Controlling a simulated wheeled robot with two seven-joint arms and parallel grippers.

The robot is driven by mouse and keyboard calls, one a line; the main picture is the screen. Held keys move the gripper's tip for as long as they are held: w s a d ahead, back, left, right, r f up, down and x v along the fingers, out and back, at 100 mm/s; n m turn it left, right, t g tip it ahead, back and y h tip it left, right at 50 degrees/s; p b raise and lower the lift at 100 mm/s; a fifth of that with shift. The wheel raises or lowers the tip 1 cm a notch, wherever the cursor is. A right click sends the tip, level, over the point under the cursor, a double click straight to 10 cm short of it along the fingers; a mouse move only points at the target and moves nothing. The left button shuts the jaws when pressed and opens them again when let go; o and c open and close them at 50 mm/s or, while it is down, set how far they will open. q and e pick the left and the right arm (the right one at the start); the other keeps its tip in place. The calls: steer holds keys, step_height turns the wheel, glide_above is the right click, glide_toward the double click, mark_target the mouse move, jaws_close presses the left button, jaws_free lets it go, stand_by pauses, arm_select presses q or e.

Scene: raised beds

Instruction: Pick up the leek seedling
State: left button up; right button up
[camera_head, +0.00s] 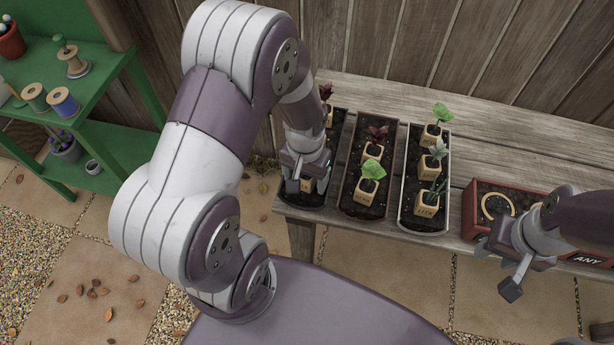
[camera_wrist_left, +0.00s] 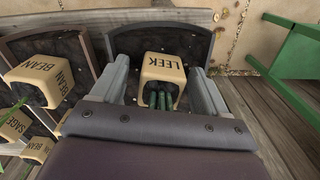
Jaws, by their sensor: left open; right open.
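The leek seedling's tan block pot (camera_wrist_left: 165,70), marked LEEK, stands in a dark soil tray in the left wrist view. Its dark green stems (camera_wrist_left: 161,100) point toward the camera. My left gripper (camera_wrist_left: 162,88) is open, with one finger on each side of the pot; I cannot tell whether either touches. In the head view the left gripper (camera_head: 305,178) is over the front of the leftmost tray (camera_head: 338,130) and mostly hides the leek. My right gripper (camera_head: 522,277) is open and empty in front of the red box.
The middle tray (camera_head: 387,180) and right tray (camera_head: 410,170) hold several potted seedlings. A red box (camera_head: 478,190) of soil with a round ring stands on the bench (camera_head: 500,165) to the right. A green shelf (camera_head: 100,60) with spools is at the left.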

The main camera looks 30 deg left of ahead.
arm_select(q)
steer(key=shift+a, duration=0.1)
steer(key=c, duration=1.1)
steer(key=shift+o, duration=0.2)
steer(key=shift+r, duration=0.1)
